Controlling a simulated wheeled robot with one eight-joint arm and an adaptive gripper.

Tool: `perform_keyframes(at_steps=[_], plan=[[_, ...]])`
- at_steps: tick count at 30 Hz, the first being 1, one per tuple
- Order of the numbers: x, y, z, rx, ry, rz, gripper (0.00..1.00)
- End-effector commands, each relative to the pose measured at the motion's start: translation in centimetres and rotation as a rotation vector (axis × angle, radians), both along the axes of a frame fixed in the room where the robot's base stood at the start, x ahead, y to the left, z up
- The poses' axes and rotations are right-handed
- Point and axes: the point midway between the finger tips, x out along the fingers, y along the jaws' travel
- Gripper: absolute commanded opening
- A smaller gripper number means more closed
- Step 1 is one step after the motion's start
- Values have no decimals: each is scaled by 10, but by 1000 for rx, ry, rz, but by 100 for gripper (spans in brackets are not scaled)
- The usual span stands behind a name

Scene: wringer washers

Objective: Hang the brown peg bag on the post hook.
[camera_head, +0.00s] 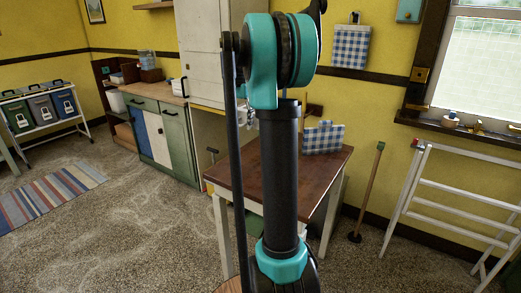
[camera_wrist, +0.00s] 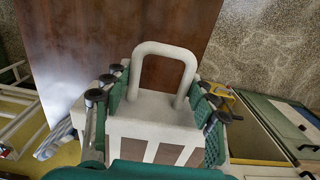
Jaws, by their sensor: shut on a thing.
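In the wrist view my gripper (camera_wrist: 160,104) is shut on a cream and brown striped thing (camera_wrist: 150,128), which looks like the brown peg bag. Its thick cream loop handle (camera_wrist: 165,50) stands up between the green finger pads. The bag's lower part is cut off by the frame. It is held above or near the brown table top (camera_wrist: 110,30); the gap cannot be told. In the head view my arm hides the gripper and the bag. I cannot make out the post hook for certain; a small brown wooden piece (camera_head: 314,110) shows behind the table.
The brown table (camera_head: 225,170) has a blue checked thing (camera_head: 323,139) at its back. A blue checked cloth bag (camera_head: 350,48) hangs on the yellow wall. A broom-like stick (camera_head: 368,190) and a white drying rack (camera_head: 450,185) stand right.

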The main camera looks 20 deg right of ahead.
Motion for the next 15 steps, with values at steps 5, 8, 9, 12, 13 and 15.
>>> perform_keyframes(at_steps=[5, 8, 9, 12, 13, 15], plan=[[0, 0, 14, 0, 0, 0, 18], [0, 0, 21, 0, 0, 0, 18], [0, 0, 24, 0, 0, 0, 18], [0, 0, 31, 0, 0, 0, 18], [0, 0, 33, 0, 0, 0, 18], [0, 0, 38, 0, 0, 0, 18]])
